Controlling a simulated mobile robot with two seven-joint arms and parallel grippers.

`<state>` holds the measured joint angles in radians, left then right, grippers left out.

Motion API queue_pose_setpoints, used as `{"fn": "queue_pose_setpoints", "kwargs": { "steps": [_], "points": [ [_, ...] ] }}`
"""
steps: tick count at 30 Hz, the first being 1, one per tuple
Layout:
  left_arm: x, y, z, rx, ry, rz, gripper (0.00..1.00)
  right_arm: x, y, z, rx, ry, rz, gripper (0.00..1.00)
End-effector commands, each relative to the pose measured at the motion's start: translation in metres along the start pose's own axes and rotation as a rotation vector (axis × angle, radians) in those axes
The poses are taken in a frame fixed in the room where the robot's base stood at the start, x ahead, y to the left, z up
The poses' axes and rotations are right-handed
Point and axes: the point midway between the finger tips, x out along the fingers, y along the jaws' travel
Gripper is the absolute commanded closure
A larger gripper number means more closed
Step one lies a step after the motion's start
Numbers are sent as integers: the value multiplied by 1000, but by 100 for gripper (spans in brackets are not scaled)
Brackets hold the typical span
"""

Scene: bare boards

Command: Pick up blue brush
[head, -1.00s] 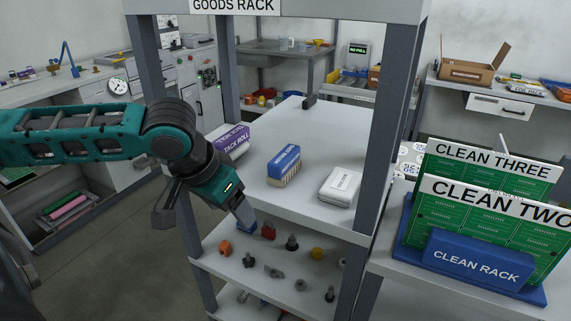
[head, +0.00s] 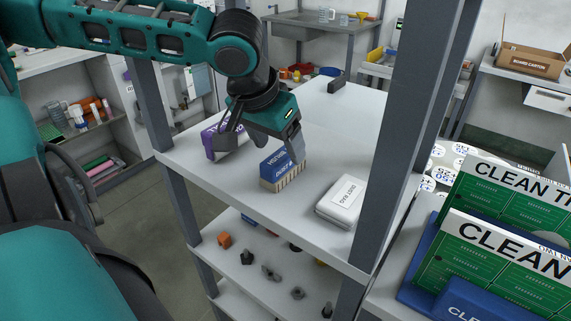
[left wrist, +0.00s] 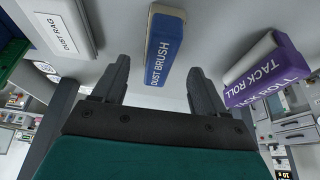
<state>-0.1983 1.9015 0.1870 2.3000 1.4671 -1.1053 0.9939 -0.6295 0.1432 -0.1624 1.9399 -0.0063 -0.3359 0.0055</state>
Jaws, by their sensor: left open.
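The blue dust brush (head: 279,169) with pale bristles lies on the top shelf of the goods rack (head: 232,187). It also shows in the left wrist view (left wrist: 165,48), ahead of and between the two fingers. My left gripper (head: 266,150) is open and empty, just above and behind the brush in the head view, hiding part of its top. In the left wrist view the open fingers (left wrist: 160,82) stand apart on either side of the brush's near end. I cannot tell whether they touch it. My right gripper is not in view.
A purple tack roll (head: 212,145) lies left of the brush, close to the gripper. A white dust rag pack (head: 340,201) lies to its right. Rack posts (head: 405,130) stand at the corners. Small parts (head: 270,272) lie on the lower shelf. The back of the top shelf is mostly clear.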

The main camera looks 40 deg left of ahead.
Motion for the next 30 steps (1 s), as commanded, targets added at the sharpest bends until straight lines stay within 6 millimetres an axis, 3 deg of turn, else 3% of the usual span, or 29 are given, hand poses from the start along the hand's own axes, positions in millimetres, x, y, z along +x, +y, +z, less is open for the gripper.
{"fn": "queue_pose_setpoints", "kwargs": {
  "steps": [15, 30],
  "points": [
    [51, 1, -1, 1, -1, -1, 28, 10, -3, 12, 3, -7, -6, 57],
    [54, 1, -1, 1, 0, 0, 28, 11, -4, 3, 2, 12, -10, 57]
  ]
}}
